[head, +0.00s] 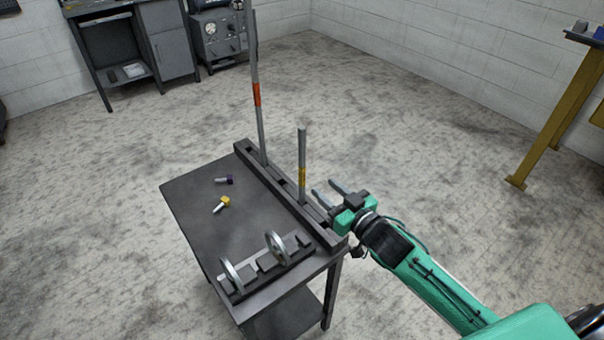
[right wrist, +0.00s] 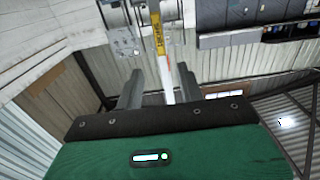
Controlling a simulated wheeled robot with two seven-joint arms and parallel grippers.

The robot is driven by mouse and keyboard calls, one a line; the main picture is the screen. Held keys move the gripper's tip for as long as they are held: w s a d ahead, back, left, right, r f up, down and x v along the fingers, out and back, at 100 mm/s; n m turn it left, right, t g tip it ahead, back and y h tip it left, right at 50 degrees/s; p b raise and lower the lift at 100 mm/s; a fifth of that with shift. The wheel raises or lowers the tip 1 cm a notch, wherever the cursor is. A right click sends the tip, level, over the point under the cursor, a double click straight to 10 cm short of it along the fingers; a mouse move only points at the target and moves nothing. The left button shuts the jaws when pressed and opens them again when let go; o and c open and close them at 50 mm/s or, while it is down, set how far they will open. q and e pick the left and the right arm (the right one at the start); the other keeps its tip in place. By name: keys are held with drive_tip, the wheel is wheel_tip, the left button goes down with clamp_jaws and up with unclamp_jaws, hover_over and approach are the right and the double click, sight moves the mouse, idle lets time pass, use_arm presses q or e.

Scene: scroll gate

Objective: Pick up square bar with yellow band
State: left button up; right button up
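The square bar with the yellow band (head: 302,152) is grey and stands upright in a slot of the long dark rack on the table's right side. Its yellow band is low on the bar. My right gripper (head: 325,190) is open just right of the bar at about band height, fingers pointing toward it. In the right wrist view the bar (right wrist: 158,38) shows beyond and between the open fingers (right wrist: 160,88), nearer the right one; no contact is visible. My left gripper is not in view.
A taller bar with an orange-red band (head: 257,95) stands in the rack (head: 272,188) further back. Floor right of the table is clear.

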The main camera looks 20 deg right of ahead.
sight(304, 168)
drive_tip(key=x, duration=0.5)
drive_tip(key=shift+r+x, duration=0.2)
drive_tip(key=shift+x, duration=2.5)
clamp_jaws()
